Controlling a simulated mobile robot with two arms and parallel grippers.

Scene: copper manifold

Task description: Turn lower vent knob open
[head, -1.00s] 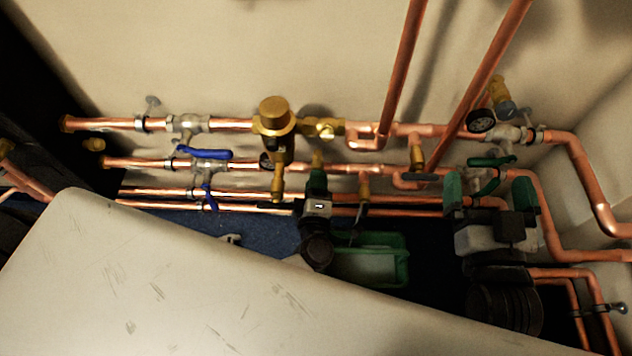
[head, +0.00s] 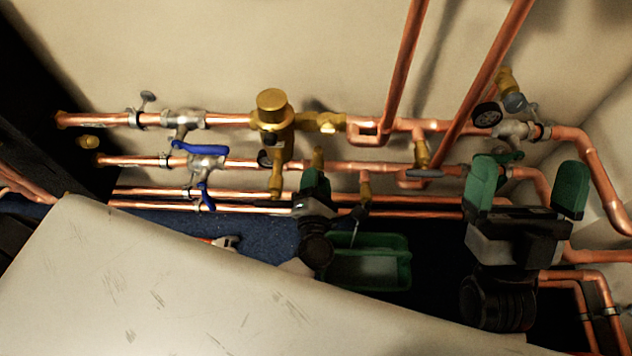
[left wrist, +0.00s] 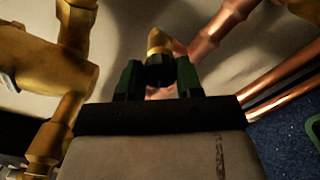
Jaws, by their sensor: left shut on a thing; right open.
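In the left wrist view, a small black knob (left wrist: 160,72) on a brass stem stands between the two green fingers of my left gripper (left wrist: 159,79). The gripper is shut on it. In the head view, my left gripper (head: 315,183) is at the lower pipes, just below a short brass fitting (head: 318,156). The knob itself is hidden there by the fingers.
Copper pipes (head: 230,162) run across the wall. A large brass valve (head: 272,118) stands upper left of my left gripper, with blue lever handles (head: 200,148) further left. A green tray (head: 370,278) lies below. A pale panel (head: 180,290) fills the lower left.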

